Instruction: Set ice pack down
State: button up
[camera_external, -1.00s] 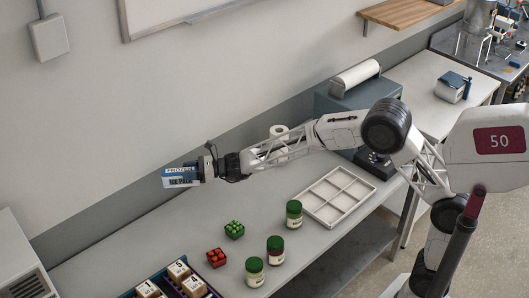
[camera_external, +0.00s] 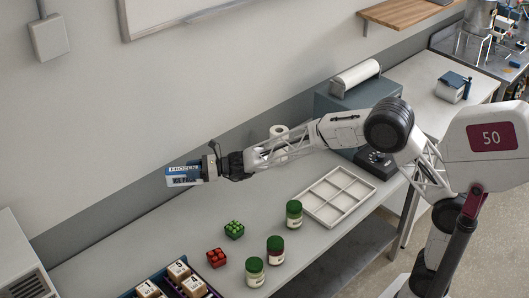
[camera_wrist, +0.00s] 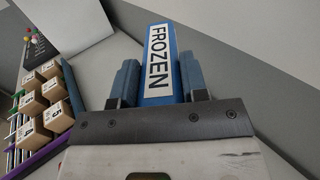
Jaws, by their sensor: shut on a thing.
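The ice pack (camera_external: 182,176) is a blue and white block with dark lettering. My gripper (camera_external: 196,173) is shut on it and holds it in the air above the far left part of the bench. In the wrist view the ice pack (camera_wrist: 160,65) shows its "FROZEN" label between the two blue fingers of my gripper (camera_wrist: 158,82). Its lower end is hidden by the gripper body.
A rack of numbered boxes (camera_external: 178,270) stands at the front left. Bench surface left of the blocks is clear.

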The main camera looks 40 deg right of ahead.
jog(key=s+d+f, duration=0.4)
jog(key=s+d, duration=0.1)
jog(key=d, duration=0.4)
jog(key=s+d+f+m+t+h, duration=0.1)
jog(key=s+d+f, duration=0.3)
jog(key=d, duration=0.5)
jog(key=s+d+f+t, duration=0.1)
jog(key=s+d+f, duration=0.3)
jog(key=d, duration=0.5)
jog(key=s, duration=0.2)
jog(key=shift+s+m+h, duration=0.4)
jog(key=shift+w+f, duration=0.1)
jog(key=shift+w, duration=0.05)
jog(key=w+a+f, duration=0.1)
jog(key=w+a, duration=0.1)
jog(key=w, duration=1.2)
jog(key=shift+w+a+f, duration=0.2)
jog(key=shift+w+a, duration=0.05)
jog(key=shift+w, duration=0.1)
jog(key=shift+w+a+f, duration=0.1)
jog(key=shift+w+f, duration=0.1)
jog(key=shift+f, duration=0.7)
jog(key=shift+w+f, duration=0.2)
jog(key=shift+f, duration=0.7)
